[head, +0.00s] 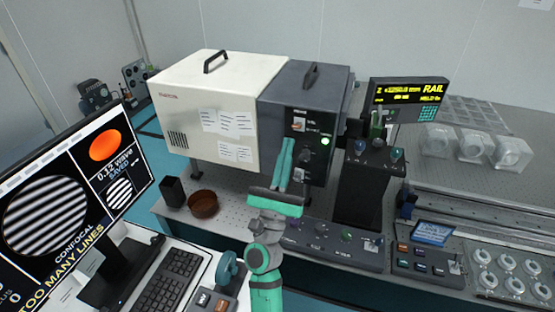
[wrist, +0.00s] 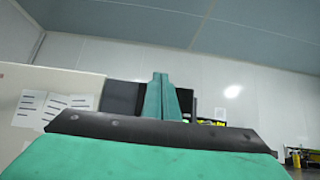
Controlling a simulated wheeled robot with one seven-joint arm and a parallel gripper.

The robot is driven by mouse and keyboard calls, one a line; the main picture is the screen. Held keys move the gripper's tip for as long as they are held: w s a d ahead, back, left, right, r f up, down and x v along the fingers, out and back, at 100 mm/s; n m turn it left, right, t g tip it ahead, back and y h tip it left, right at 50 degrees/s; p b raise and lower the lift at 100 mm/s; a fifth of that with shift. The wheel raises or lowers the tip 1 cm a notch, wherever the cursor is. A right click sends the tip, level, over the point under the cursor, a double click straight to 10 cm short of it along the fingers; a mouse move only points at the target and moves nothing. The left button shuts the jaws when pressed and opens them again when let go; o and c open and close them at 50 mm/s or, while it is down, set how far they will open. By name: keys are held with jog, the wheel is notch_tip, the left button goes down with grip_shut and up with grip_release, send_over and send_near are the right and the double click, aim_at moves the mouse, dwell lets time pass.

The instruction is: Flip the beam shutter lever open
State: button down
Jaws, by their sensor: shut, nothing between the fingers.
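My gripper (head: 288,142) is shut and empty, its teal fingers together and pointing up in front of the dark grey end of the large instrument housing (head: 333,98). In the wrist view the closed fingers (wrist: 160,77) stand in the middle. A small pale switch-like part with a bit of orange (head: 299,124) sits on the dark front panel, just above and right of the fingertips; it may be the shutter lever, but it is too small to tell its position. A lit green lamp (head: 325,141) is to its right. The fingers hide part of the panel. I cannot tell whether they touch it.
A black tower (head: 362,190) with knobs stands right of the housing, with a yellow-text display (head: 408,92) behind. A control box (head: 335,244) sits below. A brown bowl (head: 203,204) is left. A monitor (head: 75,200) and keyboard (head: 168,282) fill the near left.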

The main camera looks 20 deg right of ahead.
jog(key=shift+s+a+r, duration=0.25)
jog(key=shift+s+a, duration=0.2)
jog(key=shift+s, duration=0.2)
jog(key=shift+s+a+r, duration=0.2)
jog(key=shift+s+a, duration=0.3)
jog(key=shift+s, duration=0.15)
jog(key=shift+s+a+r, duration=0.25)
jog(key=shift+s+a, duration=0.2)
jog(key=shift+s, duration=0.2)
jog(key=shift+w, duration=0.15)
